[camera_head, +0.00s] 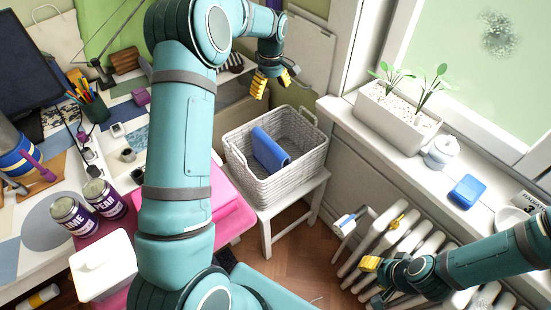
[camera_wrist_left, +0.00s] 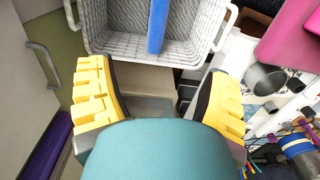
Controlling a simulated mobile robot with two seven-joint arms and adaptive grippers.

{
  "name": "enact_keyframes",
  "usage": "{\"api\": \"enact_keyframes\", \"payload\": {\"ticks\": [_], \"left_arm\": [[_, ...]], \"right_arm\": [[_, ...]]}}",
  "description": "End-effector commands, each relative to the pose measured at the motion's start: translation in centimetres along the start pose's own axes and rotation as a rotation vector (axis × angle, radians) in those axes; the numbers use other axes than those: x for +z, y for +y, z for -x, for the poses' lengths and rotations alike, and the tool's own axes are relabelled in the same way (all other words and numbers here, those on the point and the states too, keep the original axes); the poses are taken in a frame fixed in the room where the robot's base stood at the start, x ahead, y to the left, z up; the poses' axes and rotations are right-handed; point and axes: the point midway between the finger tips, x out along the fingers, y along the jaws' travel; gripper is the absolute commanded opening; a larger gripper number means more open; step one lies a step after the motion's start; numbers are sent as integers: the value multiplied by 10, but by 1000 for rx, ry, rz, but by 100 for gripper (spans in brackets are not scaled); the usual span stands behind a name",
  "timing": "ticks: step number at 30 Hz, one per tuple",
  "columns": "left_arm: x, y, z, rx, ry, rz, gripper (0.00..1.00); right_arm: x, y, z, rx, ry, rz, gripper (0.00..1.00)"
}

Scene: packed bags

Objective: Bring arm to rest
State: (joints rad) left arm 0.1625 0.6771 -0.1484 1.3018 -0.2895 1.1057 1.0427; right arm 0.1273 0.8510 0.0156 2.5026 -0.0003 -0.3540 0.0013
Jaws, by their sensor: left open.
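My left gripper (camera_head: 270,82) hangs in the air above and behind the white wicker basket (camera_head: 243,172). It is open, with its yellow fingers apart. In the left wrist view, the left gripper (camera_wrist_left: 158,98) has nothing between its fingers. The basket (camera_wrist_left: 165,51) shows beyond the fingertips with a blue item (camera_wrist_left: 157,25) inside. In the head view that blue item (camera_head: 270,149), which looks like folded cloth, leans in the basket. My right gripper (camera_head: 372,280) is low at the lower right, over the radiator; its jaw opening is unclear.
The basket stands on a white stool (camera_head: 265,231). A desk at left carries two jars (camera_head: 88,208), a pen cup (camera_head: 92,105) and a monitor. The windowsill holds a planter (camera_head: 395,116), a white pot (camera_head: 441,152) and a blue object (camera_head: 467,191). Floor shows around the stool.

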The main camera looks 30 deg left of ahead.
Motion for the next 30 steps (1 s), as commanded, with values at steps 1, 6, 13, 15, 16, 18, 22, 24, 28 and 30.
{"api": "enact_keyframes", "payload": {"ticks": [1,6,13,15,16,18,22,24,28,30], "left_arm": [[0,0,7,1,1,-1,78],[0,0,17,-1,0,-2,78],[0,0,18,-1,0,-1,78],[0,0,18,-1,0,-1,78],[0,0,18,-1,0,-1,78],[0,0,18,0,0,-1,78],[5,2,10,5,-6,-23,78],[17,5,-6,16,-21,-70,78],[62,11,-61,67,-64,-233,78],[95,9,-96,109,-90,-342,78]], "right_arm": [[0,0,0,0,0,0,47],[0,0,0,0,0,0,47],[0,0,0,0,0,0,47],[0,0,0,0,0,0,47],[0,0,0,0,0,0,47],[0,0,0,0,0,0,47],[0,0,0,0,0,0,47],[0,0,0,0,0,0,47],[0,0,0,0,0,0,47],[0,0,0,0,0,0,47]]}}
